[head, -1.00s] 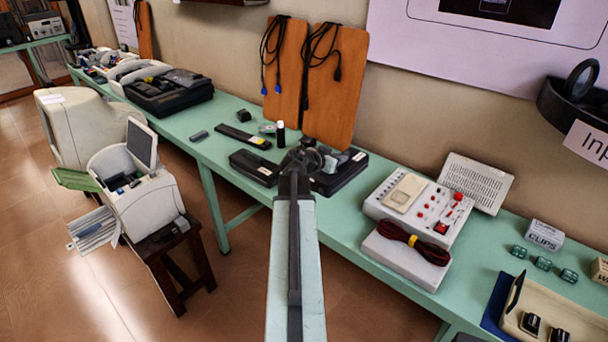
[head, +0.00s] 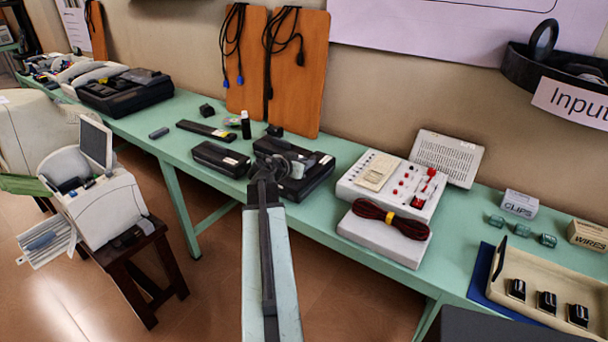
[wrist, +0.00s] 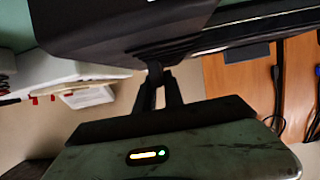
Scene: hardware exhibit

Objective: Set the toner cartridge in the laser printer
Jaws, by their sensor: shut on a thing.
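My gripper (head: 268,170) is over the green table, shut at the edge of a bulky black cartridge (head: 312,180). The gripper hides part of it. In the wrist view the fingers (wrist: 157,80) are close together, their tips against a large dark body (wrist: 115,30) that looks like this cartridge. I cannot tell how far it is off the table. What looks like the laser printer (head: 105,210) is a white machine with a raised lid, dark insides and a front paper tray. It stands on a brown stool at the left, apart from my gripper.
A smaller black cartridge (head: 220,158) and a flat black bar (head: 206,131) lie left of my gripper. A white control box (head: 385,188) and red-black cable (head: 390,219) are to the right. Orange boards (head: 297,75) lean behind. Open floor lies between stool and table.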

